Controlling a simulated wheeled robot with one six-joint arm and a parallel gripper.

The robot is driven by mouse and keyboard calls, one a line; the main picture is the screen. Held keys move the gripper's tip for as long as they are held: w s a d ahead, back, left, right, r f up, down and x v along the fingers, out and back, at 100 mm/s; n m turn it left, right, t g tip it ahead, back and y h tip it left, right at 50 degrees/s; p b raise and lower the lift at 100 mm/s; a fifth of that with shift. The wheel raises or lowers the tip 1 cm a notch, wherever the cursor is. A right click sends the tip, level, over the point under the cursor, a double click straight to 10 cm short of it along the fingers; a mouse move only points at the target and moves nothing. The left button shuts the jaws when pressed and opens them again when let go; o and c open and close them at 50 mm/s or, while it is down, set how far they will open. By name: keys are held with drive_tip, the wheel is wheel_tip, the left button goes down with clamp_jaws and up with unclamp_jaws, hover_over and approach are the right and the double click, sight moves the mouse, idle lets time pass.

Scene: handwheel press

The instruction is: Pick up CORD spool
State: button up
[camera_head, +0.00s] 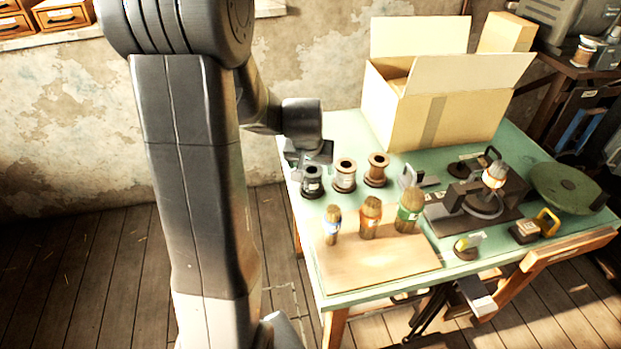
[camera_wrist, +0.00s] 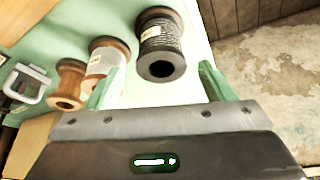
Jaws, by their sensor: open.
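Three spools stand in a row on the green table: a dark spool (camera_head: 312,181), a pale-wound spool (camera_head: 344,175) and a brown spool (camera_head: 377,169). Their labels are too small to read, so I cannot tell which one is CORD. In the wrist view the dark-wound spool (camera_wrist: 160,40) lies ahead between my open fingers, with the pale spool (camera_wrist: 108,60) and the brown spool (camera_wrist: 70,84) to its left. My gripper (camera_wrist: 160,72) is empty. In the head view my gripper (camera_head: 312,156) is just behind and above the dark spool, partly hidden by my wrist.
An open cardboard box (camera_head: 440,115) stands behind the spools. A dark press fixture (camera_head: 470,205) and a green round plate (camera_head: 568,188) are at right.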

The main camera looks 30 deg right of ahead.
drive_tip(key=shift+p+x, duration=0.6)
drive_tip(key=shift+x, duration=2.95)
drive_tip(key=shift+s+a, duration=0.1)
drive_tip(key=c, duration=1.1)
